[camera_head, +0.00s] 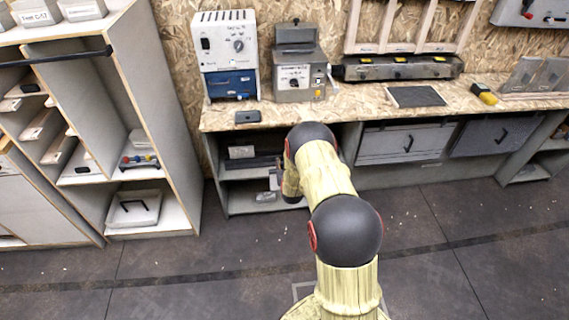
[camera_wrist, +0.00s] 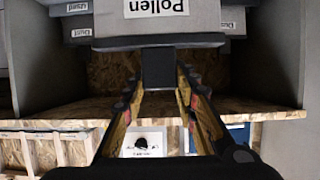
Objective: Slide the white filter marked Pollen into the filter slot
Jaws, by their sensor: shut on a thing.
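A pale, whitish filter marked Pollen (camera_wrist: 205,20) fills the top middle of the wrist view, its label upside down there. A dark bar runs along its near edge, with a dark block (camera_wrist: 158,62) projecting from it. My gripper (camera_wrist: 160,85) is shut on this dark block, one finger on each side. In the head view my gripper (camera_head: 275,181) is low by the open shelf under the bench, mostly hidden by my arm. I cannot make out the filter slot for certain. The far end of the filter is out of view.
Boxes marked Dust (camera_wrist: 79,31) and Used flank the filter, and grey side walls stand close by. The wooden bench (camera_head: 365,107) carries a blue-and-white device (camera_head: 228,55) and a grey machine (camera_head: 298,68). A shelf unit (camera_head: 178,110) stands left. Floor is clear.

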